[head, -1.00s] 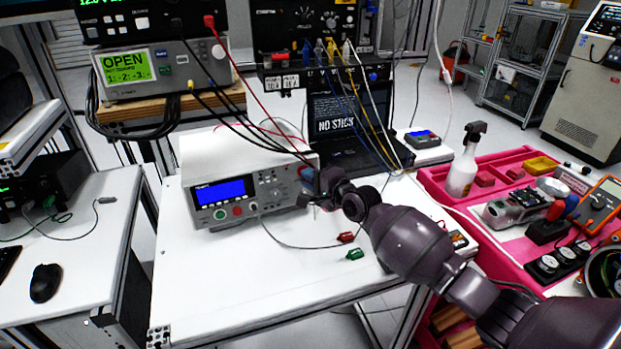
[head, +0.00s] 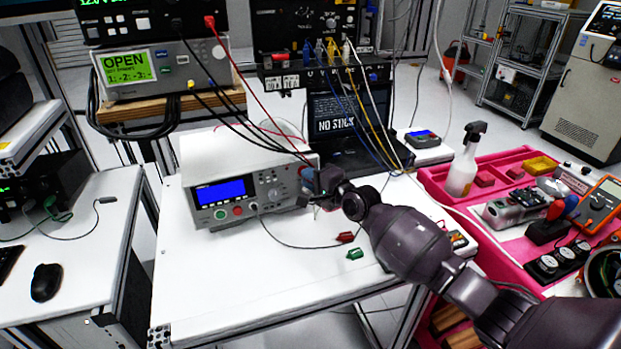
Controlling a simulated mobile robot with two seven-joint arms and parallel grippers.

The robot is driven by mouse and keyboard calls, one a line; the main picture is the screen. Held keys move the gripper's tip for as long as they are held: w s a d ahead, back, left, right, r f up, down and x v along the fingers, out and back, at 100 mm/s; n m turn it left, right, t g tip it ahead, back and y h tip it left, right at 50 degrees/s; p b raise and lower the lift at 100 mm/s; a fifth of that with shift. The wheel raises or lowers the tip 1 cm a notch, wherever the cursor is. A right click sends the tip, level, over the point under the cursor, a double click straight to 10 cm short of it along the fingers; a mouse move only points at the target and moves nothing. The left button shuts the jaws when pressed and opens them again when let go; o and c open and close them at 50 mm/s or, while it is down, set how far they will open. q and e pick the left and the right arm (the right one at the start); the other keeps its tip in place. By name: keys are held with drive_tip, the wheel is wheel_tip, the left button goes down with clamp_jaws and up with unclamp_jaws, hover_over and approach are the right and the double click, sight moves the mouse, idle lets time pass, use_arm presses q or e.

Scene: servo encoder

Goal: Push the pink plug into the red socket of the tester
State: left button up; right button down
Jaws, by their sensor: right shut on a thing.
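The tester (head: 222,190) is a white and grey box with a blue screen, standing on the white bench. Its front has red and green round parts at the lower left; I cannot tell for sure which part is the red socket. My right gripper (head: 316,196) is at the right end of the tester's front, with its arm coming in from the lower right. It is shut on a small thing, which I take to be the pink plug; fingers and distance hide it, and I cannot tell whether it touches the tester. My left gripper is out of view.
A red clip (head: 345,237) and a green clip (head: 355,254) lie on the bench (head: 250,270) below the gripper, with a dark lead. Red and black cables hang down near the gripper. A pink tray (head: 463,207) with a spray bottle (head: 464,165) is at the right. The front bench is clear.

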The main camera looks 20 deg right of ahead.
drive_tip(key=shift+w, duration=0.15)
drive_tip(key=c, duration=1)
unclamp_jaws()
drive_tip(key=s+p, duration=0.1)
drive_tip(key=s, duration=0.1)
drive_tip(key=s+p, duration=0.2)
drive_tip(key=s+r+p, duration=0.1)
drive_tip(key=s+p, duration=0.1)
drive_tip(key=s, duration=0.1)
drive_tip(key=shift+d, duration=0.35)
drive_tip(key=shift+f, duration=0.1)
